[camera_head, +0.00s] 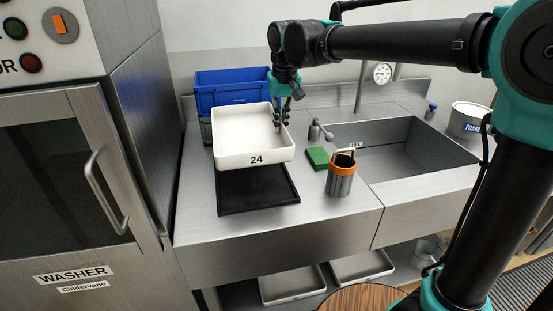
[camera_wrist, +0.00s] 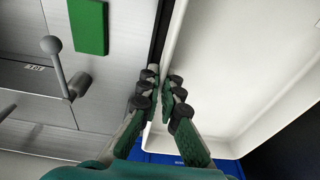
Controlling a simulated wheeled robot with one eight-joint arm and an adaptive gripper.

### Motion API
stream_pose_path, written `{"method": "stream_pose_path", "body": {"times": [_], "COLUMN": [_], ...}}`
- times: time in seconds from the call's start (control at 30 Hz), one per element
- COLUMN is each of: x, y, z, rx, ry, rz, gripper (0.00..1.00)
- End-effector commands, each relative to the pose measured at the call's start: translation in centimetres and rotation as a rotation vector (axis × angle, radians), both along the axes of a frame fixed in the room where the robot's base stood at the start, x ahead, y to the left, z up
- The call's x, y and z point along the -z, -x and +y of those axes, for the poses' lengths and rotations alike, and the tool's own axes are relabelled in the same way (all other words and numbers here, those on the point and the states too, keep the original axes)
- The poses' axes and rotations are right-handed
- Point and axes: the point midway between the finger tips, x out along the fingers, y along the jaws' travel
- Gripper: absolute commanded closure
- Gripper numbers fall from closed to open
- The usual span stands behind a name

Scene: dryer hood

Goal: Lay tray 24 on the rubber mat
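Tray 24 (camera_head: 256,160) is a white, shallow, empty tray with its number on the front wall. It appears over the back part of the black rubber mat (camera_head: 258,198), whose front part shows bare. I cannot tell the exact gap between them. My gripper (camera_head: 282,114) is at the tray's right wall. In the wrist view, the fingers (camera_wrist: 160,92) stand on either side of the tray's rim (camera_wrist: 176,40), close together, and appear shut on it. The tray's inside fills the right of that view. The tray hides the mat's back part.
A blue crate (camera_head: 232,78) stands behind the tray. To the right are a green sponge (camera_head: 317,158), an orange-rimmed grey container (camera_head: 341,178), a tap (camera_head: 316,130) and the sink (camera_head: 405,155). The washer (camera_head: 60,190) stands at left. The counter front is clear.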

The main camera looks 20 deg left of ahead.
Motion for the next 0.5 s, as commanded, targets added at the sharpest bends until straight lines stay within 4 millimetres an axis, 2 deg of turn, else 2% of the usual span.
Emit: {"method": "stream_pose_path", "body": {"times": [0.1, 0.3, 0.5], "x": [3.0, 7.0, 8.7], "y": [0.0, 0.0, 0.0], "z": [0.0, 0.0, 0.0], "rx": [0.000, 0.000, 0.000], "ry": [0.000, 0.000, 0.000], "rz": [0.000, 0.000, 0.000], "gripper": [1.00, 1.00, 1.00]}}
